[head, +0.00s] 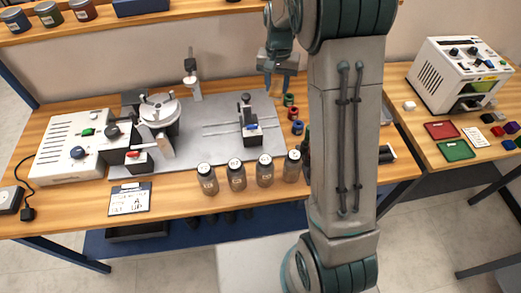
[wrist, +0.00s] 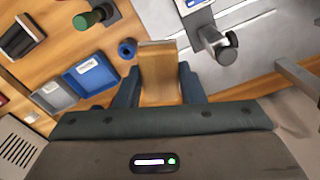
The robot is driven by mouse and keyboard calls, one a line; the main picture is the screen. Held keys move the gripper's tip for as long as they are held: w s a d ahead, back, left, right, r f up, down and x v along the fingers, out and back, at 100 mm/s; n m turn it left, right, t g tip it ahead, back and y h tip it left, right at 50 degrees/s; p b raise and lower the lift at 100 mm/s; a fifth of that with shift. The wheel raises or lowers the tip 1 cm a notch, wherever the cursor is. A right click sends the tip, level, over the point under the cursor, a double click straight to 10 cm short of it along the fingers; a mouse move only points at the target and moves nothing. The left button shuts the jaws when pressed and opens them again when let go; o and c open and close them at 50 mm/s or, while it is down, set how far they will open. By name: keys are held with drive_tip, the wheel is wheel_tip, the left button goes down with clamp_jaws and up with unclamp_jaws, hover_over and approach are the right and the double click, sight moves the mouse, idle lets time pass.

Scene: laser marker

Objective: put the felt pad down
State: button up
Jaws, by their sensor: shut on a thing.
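The felt pad appears to be the tan, block-like piece (wrist: 158,72) with a pale far edge, held between my fingers in the wrist view. My gripper (wrist: 158,68) is shut on it. In the wrist view the pad is over the bench, between the small trays and the metal plate. How high it is above the wood I cannot tell.
A blue tray (wrist: 92,75) and a grey tray (wrist: 55,97) lie left of the pad. A blue ring (wrist: 127,48) is close by. The metal plate (head: 215,142) carries a slide fixture (head: 250,125). Several jars stand in front. My arm hides part of the bench.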

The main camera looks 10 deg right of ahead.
sight(276, 146)
drive_tip(key=s+f+m+b, duration=0.1)
drive_tip(key=f+m+b, duration=0.1)
drive_tip(key=f, duration=0.4)
drive_tip(key=s+f+m+b, duration=0.2)
drive_tip(key=f+m, duration=0.2)
drive_tip(key=f, duration=0.3)
drive_tip(key=s+f+m+b, duration=0.2)
drive_tip(key=f+m+b, duration=0.1)
drive_tip(key=f, duration=0.3)
drive_tip(key=shift+s+a+f, duration=0.15)
drive_tip(key=shift+s+f, duration=0.05)
drive_tip(key=shift+s, duration=0.05)
drive_tip(key=shift+f, duration=0.1)
drive_tip(key=o, duration=0.5)
drive_tip(key=shift+f, duration=0.1)
drive_tip(key=o, duration=0.4)
